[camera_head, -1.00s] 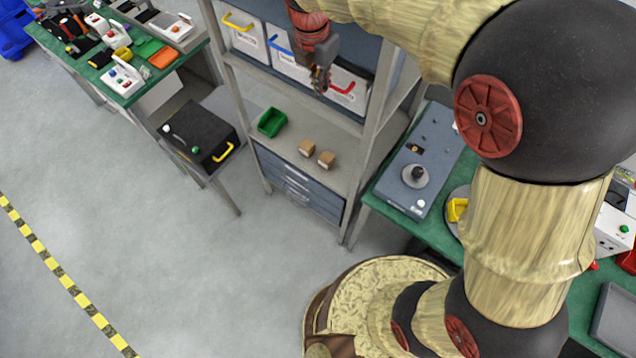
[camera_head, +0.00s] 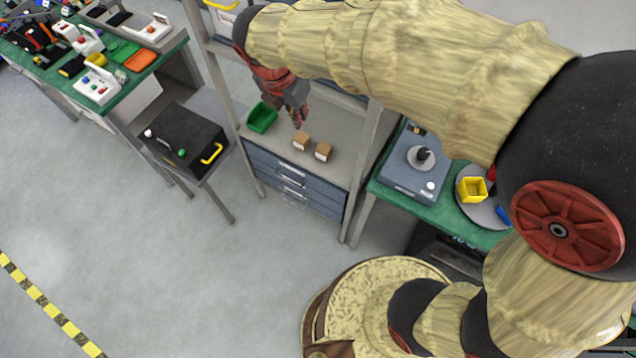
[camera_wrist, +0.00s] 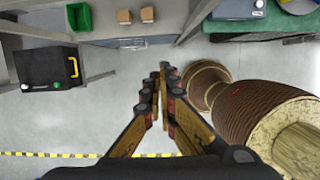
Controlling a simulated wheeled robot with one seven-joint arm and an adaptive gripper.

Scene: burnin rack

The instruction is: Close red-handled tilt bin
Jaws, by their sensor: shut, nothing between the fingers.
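The red-handled bin is not visible now; my arm covers most of the upper bin row in the head view. Its present tilt cannot be told. Part of a bin front with a yellow handle (camera_head: 222,5) shows at the top edge, left of my arm. My gripper (camera_head: 298,118) points down in front of the rack, above the open shelf (camera_head: 345,128). In the wrist view my gripper (camera_wrist: 164,72) is shut and empty, with floor beyond the fingers.
A green bin (camera_head: 262,117) and two small brown boxes (camera_head: 301,141) (camera_head: 323,152) sit on the shelf, above grey-blue drawers (camera_head: 292,183). A black case with yellow handle (camera_head: 185,135) stands left. A green bench (camera_head: 440,212) stands right. Floor in front is open.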

